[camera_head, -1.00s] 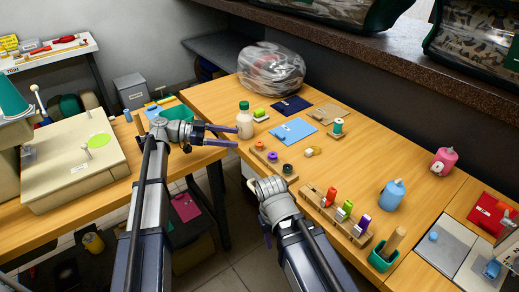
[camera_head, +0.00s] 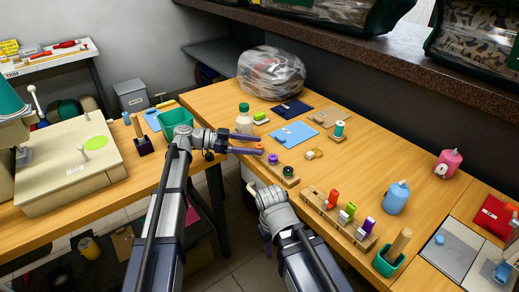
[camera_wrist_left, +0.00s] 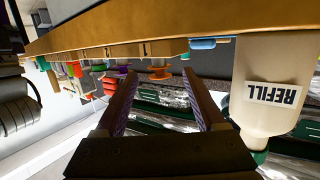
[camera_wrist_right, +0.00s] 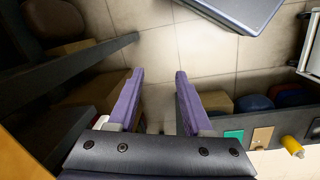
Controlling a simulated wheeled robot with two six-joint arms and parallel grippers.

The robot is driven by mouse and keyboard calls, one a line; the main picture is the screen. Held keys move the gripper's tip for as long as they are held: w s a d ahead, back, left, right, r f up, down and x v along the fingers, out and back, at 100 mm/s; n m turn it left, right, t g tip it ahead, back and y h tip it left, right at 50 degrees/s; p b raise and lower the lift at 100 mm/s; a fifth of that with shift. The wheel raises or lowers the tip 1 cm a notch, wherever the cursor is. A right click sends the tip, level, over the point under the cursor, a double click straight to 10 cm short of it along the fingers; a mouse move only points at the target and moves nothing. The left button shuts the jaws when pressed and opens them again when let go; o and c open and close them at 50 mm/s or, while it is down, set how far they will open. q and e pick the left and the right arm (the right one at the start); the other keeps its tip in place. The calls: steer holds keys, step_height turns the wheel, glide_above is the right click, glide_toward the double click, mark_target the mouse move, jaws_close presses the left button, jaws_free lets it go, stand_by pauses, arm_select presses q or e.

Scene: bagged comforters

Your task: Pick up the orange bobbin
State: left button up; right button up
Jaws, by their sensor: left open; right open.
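The orange bobbin (camera_wrist_left: 160,71) shows in the left wrist view, which is upside down, just past the fingertips and in line with the gap between them. My right gripper (camera_wrist_right: 160,74) is open and empty, pointing down over the floor in front of the table.
A white REFILL bottle (camera_head: 244,119) stands close behind the left fingers. A wooden rack (camera_head: 328,214) with several coloured pieces lies nearer. A blue bottle (camera_head: 395,198) and a green cup (camera_head: 386,262) stand to the right. Blue cloth (camera_head: 294,133) lies behind the holder.

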arm_select(q)
jaws_close()
stand_by(0.5)
steer(key=shift+r, duration=0.1)
step_height(320, 180, up, 10)
steer(key=p, duration=1)
